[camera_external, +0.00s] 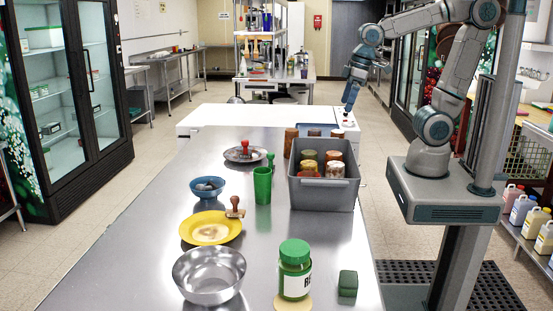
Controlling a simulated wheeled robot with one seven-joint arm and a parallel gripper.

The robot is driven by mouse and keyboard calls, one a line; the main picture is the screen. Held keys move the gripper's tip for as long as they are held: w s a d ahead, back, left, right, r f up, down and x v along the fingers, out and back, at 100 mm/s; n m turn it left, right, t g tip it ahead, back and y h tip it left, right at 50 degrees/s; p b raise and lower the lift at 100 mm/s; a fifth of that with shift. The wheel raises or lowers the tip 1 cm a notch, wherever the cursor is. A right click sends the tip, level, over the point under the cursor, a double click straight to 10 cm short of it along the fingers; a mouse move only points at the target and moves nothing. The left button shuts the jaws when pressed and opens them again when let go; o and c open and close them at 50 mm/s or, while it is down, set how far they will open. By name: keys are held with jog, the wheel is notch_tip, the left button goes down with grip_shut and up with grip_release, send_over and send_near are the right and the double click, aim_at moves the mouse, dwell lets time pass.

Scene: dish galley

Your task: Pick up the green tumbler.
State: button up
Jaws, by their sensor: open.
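The green tumbler (262,187) stands upright on the steel counter (170,180), just left of a grey bin. It looks empty from here, but its inside is mostly hidden. My gripper (347,112) points down at the far end, over the white surface, behind and to the right of the tumbler and well apart from it. Its fingers are small in this view; it is open and nothing shows between them.
The grey bin (322,193) with several jars stands right beside the tumbler. A metal bowl (209,291), a green-lidded jar (294,270) and a green block (348,283) are nearer.

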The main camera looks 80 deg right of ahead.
jog(key=s+d+f, duration=0.1)
jog(key=s+f, duration=0.1)
jog(key=s, duration=0.4)
jog(key=shift+f+t+b, duration=0.3)
jog(key=shift+f+b, duration=0.05)
jog(key=shift+f, duration=0.05)
jog(key=c, duration=0.4)
jog(key=shift+c, duration=0.4)
